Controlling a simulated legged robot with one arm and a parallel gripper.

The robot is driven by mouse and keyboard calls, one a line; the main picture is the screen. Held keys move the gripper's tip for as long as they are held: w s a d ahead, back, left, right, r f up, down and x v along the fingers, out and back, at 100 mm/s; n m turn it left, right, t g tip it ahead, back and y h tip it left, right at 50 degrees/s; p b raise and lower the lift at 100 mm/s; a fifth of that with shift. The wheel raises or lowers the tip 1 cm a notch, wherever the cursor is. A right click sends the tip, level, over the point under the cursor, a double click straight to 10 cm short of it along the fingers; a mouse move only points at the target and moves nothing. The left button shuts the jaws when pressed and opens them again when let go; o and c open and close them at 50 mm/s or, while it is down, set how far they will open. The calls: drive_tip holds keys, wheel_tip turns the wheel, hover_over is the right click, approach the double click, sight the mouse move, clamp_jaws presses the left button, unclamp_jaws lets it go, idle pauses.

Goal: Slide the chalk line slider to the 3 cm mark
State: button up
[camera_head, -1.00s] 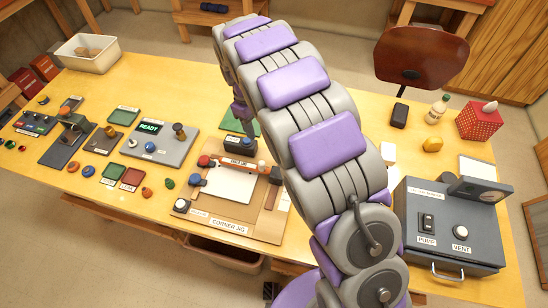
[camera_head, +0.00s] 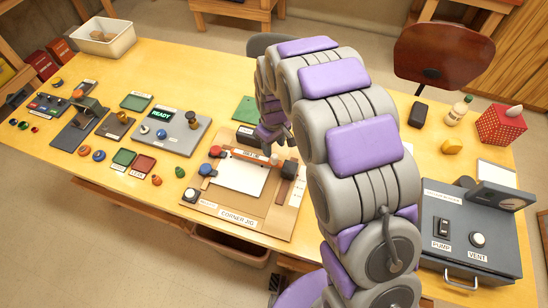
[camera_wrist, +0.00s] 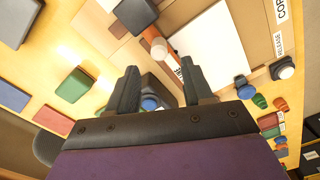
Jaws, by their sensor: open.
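The corner jig (camera_head: 238,207) is a tan board on the bench with a white sheet (camera_head: 240,177) on it. A labelled orange bar (camera_head: 245,156) crosses its far side; it also shows in the wrist view (camera_wrist: 171,62). A pale round knob (camera_head: 273,159) sits near the bar's right end, and in the wrist view (camera_wrist: 159,48) beyond my fingers. I cannot read a scale or the 3 cm mark. My gripper (camera_wrist: 160,82) is open above the jig's far side, apart from the knob. Between the fingers, lower down, a blue-topped dark part (camera_wrist: 150,103) shows.
Dark blocks stand at the bar's right end (camera_head: 289,169) and behind the jig (camera_head: 246,135). A white release button (camera_head: 191,196) is at the jig's left front. A grey READY panel (camera_head: 170,133) stands left. A grey pump box (camera_head: 465,230) stands right.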

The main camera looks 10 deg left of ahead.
sight(274, 156)
wheel_tip(274, 156, down, 7)
drive_tip(key=shift+f+b, duration=0.2)
drive_tip(key=shift+b, duration=0.15)
clamp_jaws()
idle(0.4)
